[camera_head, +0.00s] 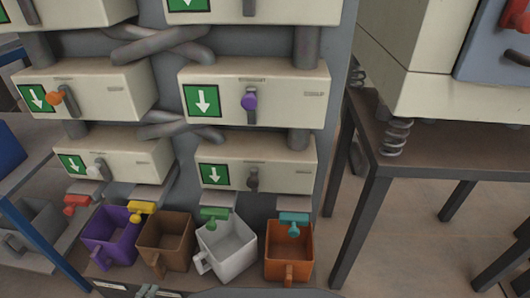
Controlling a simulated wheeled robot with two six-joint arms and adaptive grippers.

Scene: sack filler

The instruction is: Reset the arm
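Neither of my grippers nor my arms can be clearly seen in the head view. The sack filler stands in front of me as a stack of cream boxes with green down-arrow labels. Its upper left box (105,97) has an orange-tipped lever (55,98). Its upper right box (285,98) has a purple-tipped lever (249,102). Below are small red (76,203), yellow (141,208), green (214,214) and teal (294,219) taps.
Square containers with handles stand in a row under the filler: purple (112,240), brown (166,243), white (226,248) and orange (289,252). A brown table (440,168) bearing a cream machine (425,85) is on the right. Floor shows between its legs.

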